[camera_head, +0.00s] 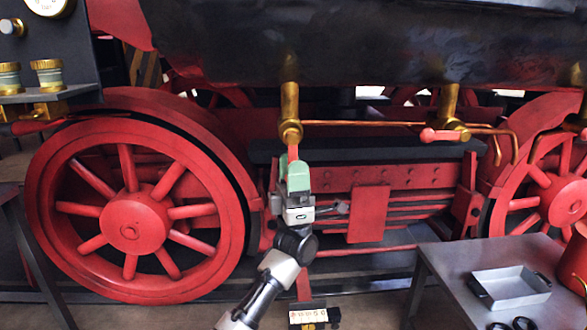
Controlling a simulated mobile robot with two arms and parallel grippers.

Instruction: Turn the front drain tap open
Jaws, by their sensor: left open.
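A brass drain tap (290,110) hangs under the dark boiler, left of centre. Its red lever (292,152) points straight down. A second brass tap (449,106) is further right, and its red lever (436,135) points sideways to the left. I cannot tell from the picture which tap is the front one. My left gripper (294,165), with green fingers, is open at the lower end of the left tap's lever. The fingers hide the lever's end, and I cannot tell if they touch it. My right gripper is not in view.
A copper pipe (365,123) runs right from the left tap. A big red wheel (132,222) stands left, another (560,190) right. A grey table (450,262) with a metal tray (509,286) stands lower right. Brass-topped jars (48,74) stand on a shelf upper left.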

